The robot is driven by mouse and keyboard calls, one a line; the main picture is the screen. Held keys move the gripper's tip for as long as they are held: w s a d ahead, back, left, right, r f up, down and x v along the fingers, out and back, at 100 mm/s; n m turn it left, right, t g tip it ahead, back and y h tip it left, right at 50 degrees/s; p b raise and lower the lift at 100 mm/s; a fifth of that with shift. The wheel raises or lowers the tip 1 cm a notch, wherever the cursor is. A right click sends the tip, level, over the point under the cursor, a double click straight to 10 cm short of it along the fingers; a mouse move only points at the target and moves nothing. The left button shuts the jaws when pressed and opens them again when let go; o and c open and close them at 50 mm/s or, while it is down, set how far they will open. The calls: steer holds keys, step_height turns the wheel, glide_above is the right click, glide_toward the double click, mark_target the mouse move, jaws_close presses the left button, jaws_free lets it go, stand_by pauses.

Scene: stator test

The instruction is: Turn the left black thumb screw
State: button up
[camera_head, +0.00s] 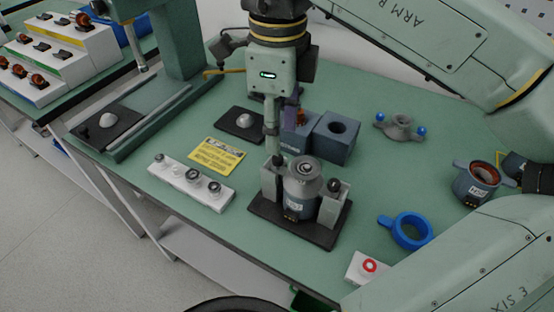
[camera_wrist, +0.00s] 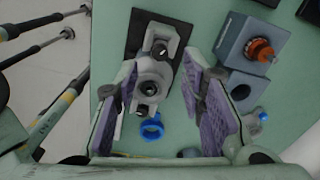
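The fixture has a black base (camera_head: 262,208) and two grey uprights, with a grey stator housing (camera_head: 302,188) between them. The left black thumb screw (camera_head: 278,161) tops the left upright, partly behind a finger in the head view. In the wrist view it appears as the upper dark knob (camera_wrist: 160,48). The right thumb screw (camera_head: 334,185) tops the other upright and is the lower knob (camera_wrist: 140,110). My gripper (camera_head: 281,124) points down near the left upright. In the wrist view its purple-padded fingers (camera_wrist: 168,100) are wide apart, with nothing held between them.
Blue-grey blocks (camera_head: 337,138) stand close behind the fixture, one holding a copper-coloured part (camera_wrist: 260,50). A blue ring (camera_head: 411,231) and a red button box (camera_head: 368,268) lie right.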

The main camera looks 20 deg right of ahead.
mark_target(278, 157)
step_height(278, 157, down, 6)
steer(key=b, duration=0.3)
steer(key=shift+r, duration=0.15)
steer(key=shift+c, duration=0.2)
jaws_close()
